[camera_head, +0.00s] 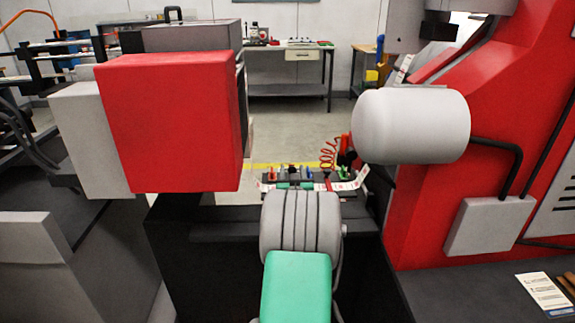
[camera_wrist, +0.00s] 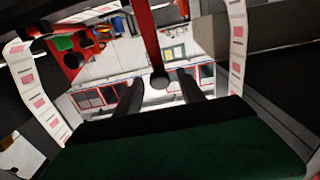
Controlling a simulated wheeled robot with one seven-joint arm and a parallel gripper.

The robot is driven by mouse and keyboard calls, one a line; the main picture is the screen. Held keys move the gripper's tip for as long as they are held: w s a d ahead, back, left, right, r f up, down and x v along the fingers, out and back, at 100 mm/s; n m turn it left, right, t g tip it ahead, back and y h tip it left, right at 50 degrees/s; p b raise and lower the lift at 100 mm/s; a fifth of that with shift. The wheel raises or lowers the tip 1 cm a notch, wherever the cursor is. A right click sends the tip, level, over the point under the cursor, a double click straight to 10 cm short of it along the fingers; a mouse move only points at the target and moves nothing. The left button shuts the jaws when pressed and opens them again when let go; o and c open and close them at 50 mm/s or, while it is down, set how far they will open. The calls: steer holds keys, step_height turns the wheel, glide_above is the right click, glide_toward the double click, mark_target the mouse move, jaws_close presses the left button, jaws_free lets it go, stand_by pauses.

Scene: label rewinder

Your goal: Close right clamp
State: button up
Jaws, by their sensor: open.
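In the wrist view my gripper (camera_wrist: 160,78) shows as two dark fingers spread apart, with no object visibly held. A red bar (camera_wrist: 148,35) comes down from the top edge and ends in a dark round tip (camera_wrist: 160,82) in line with the gap between the fingers. I cannot tell whether it touches them, or whether this bar is the right clamp. In the head view my arm hides the gripper, and no clamp can be made out for certain.
A printed label strip (camera_wrist: 36,95) runs down the left of the wrist view and another strip (camera_wrist: 238,50) down the right. In the head view a red box (camera_head: 170,125) stands left, and a red machine body (camera_head: 425,205) with a grey cylinder (camera_head: 412,127) stands right, flanking my arm.

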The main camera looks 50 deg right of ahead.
steer(key=x, duration=0.4)
steer(key=shift+w, duration=0.1)
jaws_close()
stand_by(0.3)
stand_by(0.9)
